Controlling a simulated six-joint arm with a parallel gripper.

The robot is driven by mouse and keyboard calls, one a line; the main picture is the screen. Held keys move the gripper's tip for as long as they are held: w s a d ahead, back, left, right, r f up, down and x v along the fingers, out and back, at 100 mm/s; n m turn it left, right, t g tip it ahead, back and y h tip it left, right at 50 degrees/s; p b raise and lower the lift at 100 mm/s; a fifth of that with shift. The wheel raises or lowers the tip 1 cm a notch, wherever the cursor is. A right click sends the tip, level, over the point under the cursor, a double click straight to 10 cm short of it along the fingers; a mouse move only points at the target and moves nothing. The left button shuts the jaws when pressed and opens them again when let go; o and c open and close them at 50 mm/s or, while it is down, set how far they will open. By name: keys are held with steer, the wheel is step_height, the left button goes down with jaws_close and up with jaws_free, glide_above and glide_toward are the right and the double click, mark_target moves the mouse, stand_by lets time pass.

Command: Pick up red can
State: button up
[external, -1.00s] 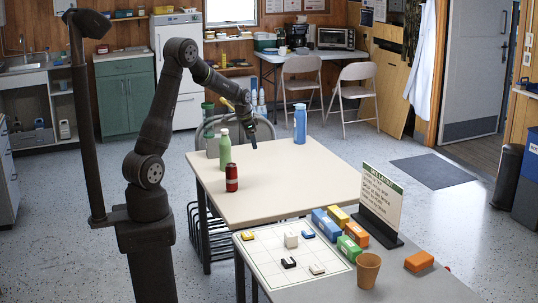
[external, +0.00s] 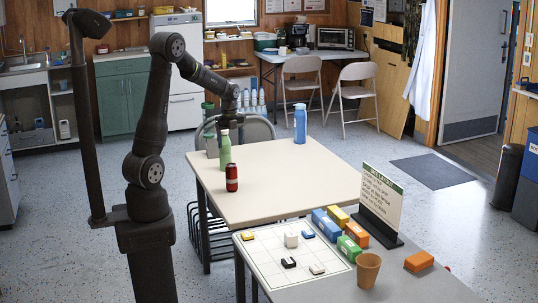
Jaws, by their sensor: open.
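The red can (external: 231,178) stands upright on the near-left part of the beige table (external: 275,195). A green bottle (external: 225,153) stands just behind it. My gripper (external: 224,128) is open and hangs over the table's left side, by the top of the green bottle and behind the can. It is apart from the can and holds nothing that I can see. Its fingertips are dark, small and partly hidden by the bottle.
A blue bottle (external: 300,126) stands at the table's back right. The table's middle is clear. In front, a grey table holds a white grid sheet (external: 270,262), coloured blocks (external: 346,248), a sign (external: 381,200) and a brown cup (external: 368,270).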

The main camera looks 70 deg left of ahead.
mark_target(231, 165)
step_height(231, 165, down, 11)
steer(key=shift+r, duration=0.2)
steer(key=shift+w+a+f, duration=0.1)
steer(key=shift+a+f, duration=0.05)
steer(key=shift+f, duration=1.2)
steer(key=shift+w+a+f, duration=0.1)
steer(key=shift+a+f, duration=0.05)
steer(key=shift+f, duration=1.2)
steer(key=c, duration=1.1)
steer(key=shift+o, duration=0.2)
